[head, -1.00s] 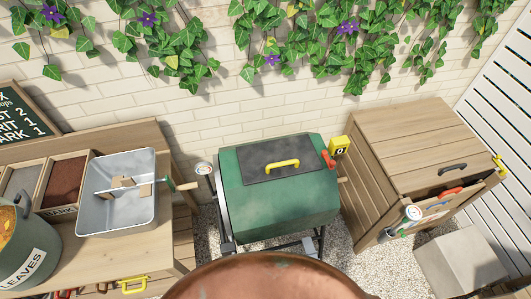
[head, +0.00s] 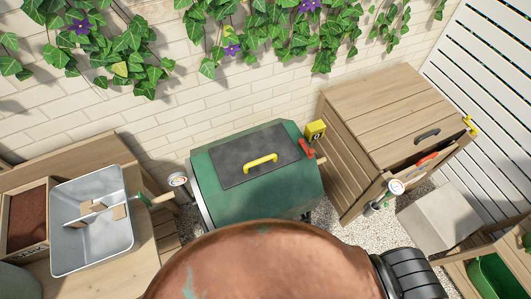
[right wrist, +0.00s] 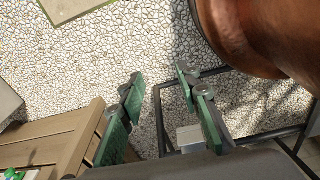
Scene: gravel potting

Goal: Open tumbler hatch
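The green tumbler (head: 265,195) stands against the brick wall in the head view. Its dark grey hatch (head: 225,165) lies flat and closed on top, with a yellow handle (head: 260,162) across it. A red latch (head: 306,148) sits at the tumbler's right end, beside a yellow box (head: 315,130). My right gripper (right wrist: 165,95) shows in the right wrist view with its two green fingers apart and nothing between them, above gravel. It is away from the hatch. My left gripper is not in view.
A copper-coloured rounded body (head: 260,265) fills the bottom middle and hides the tumbler's lower front. A wooden bench with a metal tray (head: 122,240) stands left. A wooden cabinet (head: 385,110) with a partly open drawer stands right. Gravel (head: 350,232) lies between.

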